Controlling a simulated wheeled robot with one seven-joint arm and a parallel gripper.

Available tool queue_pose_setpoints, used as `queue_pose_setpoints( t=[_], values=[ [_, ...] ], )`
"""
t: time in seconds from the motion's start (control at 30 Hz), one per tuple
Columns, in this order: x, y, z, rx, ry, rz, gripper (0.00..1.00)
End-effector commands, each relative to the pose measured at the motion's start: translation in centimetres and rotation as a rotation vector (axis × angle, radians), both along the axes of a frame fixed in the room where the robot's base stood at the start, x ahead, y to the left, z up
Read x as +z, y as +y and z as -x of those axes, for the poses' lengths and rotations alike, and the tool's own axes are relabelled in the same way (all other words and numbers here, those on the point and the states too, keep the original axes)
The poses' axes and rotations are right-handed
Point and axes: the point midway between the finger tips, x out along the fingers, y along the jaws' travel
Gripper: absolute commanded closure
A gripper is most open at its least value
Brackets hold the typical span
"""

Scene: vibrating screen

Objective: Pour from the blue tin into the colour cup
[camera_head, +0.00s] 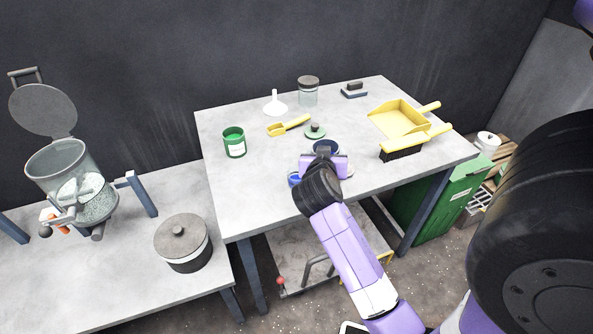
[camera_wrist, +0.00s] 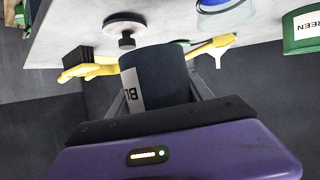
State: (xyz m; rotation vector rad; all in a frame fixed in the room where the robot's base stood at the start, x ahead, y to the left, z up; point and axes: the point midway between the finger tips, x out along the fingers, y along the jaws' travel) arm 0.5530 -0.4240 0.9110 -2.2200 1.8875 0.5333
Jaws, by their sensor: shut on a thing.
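My gripper (camera_head: 323,158) is shut on the blue tin (camera_head: 325,146), which is held around its side over the front middle of the table. In the wrist view the dark blue tin (camera_wrist: 155,82) sits between my fingers, with part of its white label showing. In the head view its open top faces up and it looks about upright. The colour cup (camera_head: 294,179), clear with blue in it, stands on the table just left of my gripper, partly hidden by it. It also shows in the wrist view (camera_wrist: 225,14), apart from the tin.
A green tin (camera_head: 234,146) stands at left, with a green lid (camera_head: 315,132), a yellow scoop (camera_head: 288,127) and a white funnel (camera_head: 275,104) behind. A jar (camera_head: 308,93) is at the back. A yellow dustpan (camera_head: 400,118) and brush (camera_head: 402,153) lie at right. The front left is clear.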

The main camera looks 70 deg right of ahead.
Motion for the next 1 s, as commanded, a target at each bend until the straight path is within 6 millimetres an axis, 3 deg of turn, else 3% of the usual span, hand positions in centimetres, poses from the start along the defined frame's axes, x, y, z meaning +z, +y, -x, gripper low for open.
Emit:
queue_pose_setpoints(
  t=[0.27, 0.6, 1.0],
  values=[
    [0.3, 0.0, -0.1, 0.003, -0.017, -0.002, 0.9],
    [3.1, 0.0, 0.0, 0.001, -0.081, -0.013, 0.9],
    [3.1, 0.0, -0.1, 0.002, -0.088, -0.015, 0.9]
  ],
)
